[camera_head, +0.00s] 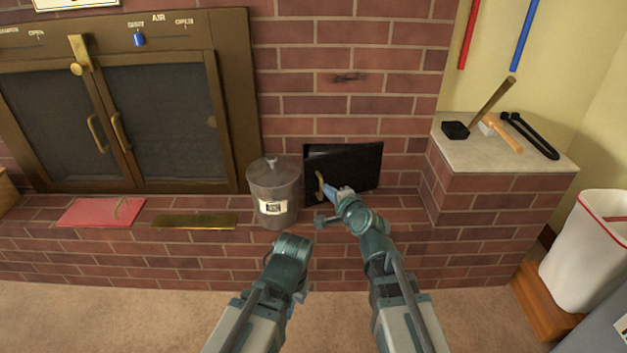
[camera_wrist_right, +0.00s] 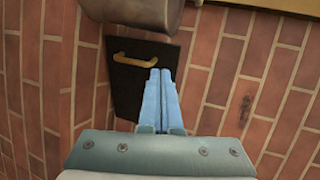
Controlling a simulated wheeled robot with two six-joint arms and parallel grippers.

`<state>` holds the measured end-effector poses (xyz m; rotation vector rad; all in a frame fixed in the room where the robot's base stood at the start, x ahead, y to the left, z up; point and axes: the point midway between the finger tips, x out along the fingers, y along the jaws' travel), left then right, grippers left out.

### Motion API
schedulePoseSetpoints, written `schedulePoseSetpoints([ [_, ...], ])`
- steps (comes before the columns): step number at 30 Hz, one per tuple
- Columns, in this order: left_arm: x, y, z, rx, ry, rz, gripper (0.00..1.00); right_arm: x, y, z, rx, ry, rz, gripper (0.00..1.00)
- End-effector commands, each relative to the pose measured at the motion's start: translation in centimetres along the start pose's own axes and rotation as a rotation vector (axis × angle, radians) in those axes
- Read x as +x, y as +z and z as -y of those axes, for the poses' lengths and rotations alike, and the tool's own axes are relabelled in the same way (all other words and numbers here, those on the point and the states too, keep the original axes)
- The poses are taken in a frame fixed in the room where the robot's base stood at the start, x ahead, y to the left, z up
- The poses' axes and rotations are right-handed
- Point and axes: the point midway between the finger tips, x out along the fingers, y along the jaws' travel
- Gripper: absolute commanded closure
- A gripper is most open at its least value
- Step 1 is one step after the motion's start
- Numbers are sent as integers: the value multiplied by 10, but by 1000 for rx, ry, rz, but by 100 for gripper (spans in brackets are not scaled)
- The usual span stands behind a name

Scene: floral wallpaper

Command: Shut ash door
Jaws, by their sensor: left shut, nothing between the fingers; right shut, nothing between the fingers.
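The ash door (camera_head: 352,166) is a black panel low in the brick wall, standing ajar, with a dark gap along its top and left. Its brass handle (camera_head: 320,182) is near the left edge. In the right wrist view the door (camera_wrist_right: 125,95) and handle (camera_wrist_right: 133,62) lie just beyond the fingers. My right gripper (camera_head: 334,191) is shut and empty, in front of the door close to the handle; its blue fingers (camera_wrist_right: 163,95) overlap the door's edge there. I cannot tell whether they touch it. My left gripper (camera_head: 291,311) is low, away from the door, shut and mostly hidden by its arm.
A lidded metal ash bucket (camera_head: 274,185) stands on the brick hearth just left of the door. A brick ledge (camera_head: 470,156) with tools is to the right. A red book-like item (camera_head: 100,212) and brass plate (camera_head: 195,221) lie left. A white bin (camera_head: 590,250) stands right.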

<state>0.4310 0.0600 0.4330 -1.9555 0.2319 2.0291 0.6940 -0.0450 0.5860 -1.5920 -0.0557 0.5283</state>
Motion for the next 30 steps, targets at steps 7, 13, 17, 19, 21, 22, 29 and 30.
schedulePoseSetpoints([
  [7, 12, -1, -1, -3, 0, 0, 100, 38, -1, -2, -2, 1, 2, 100],
  [13, 25, -1, -2, -6, 0, 0, 100, 80, 0, -2, -4, 2, 3, 100],
  [17, 32, -2, -3, -6, 0, 0, 100, 104, 0, -2, -3, 2, 2, 100],
  [19, 30, -2, -3, -6, 0, 0, 100, 113, 0, 4, -4, 2, 1, 100],
  [21, 29, -2, -3, -6, 0, 0, 100, 122, 0, 7, -3, 2, 2, 100],
  [22, 29, -2, -3, -6, 0, 0, 100, 125, 0, 8, -3, 2, 2, 100],
  [29, 29, -2, -3, -6, 0, 0, 100, 137, 1, 12, -3, 2, 2, 100],
  [30, 29, -2, -3, -6, 0, 0, 100, 137, 1, 12, -3, 2, 1, 100],
])
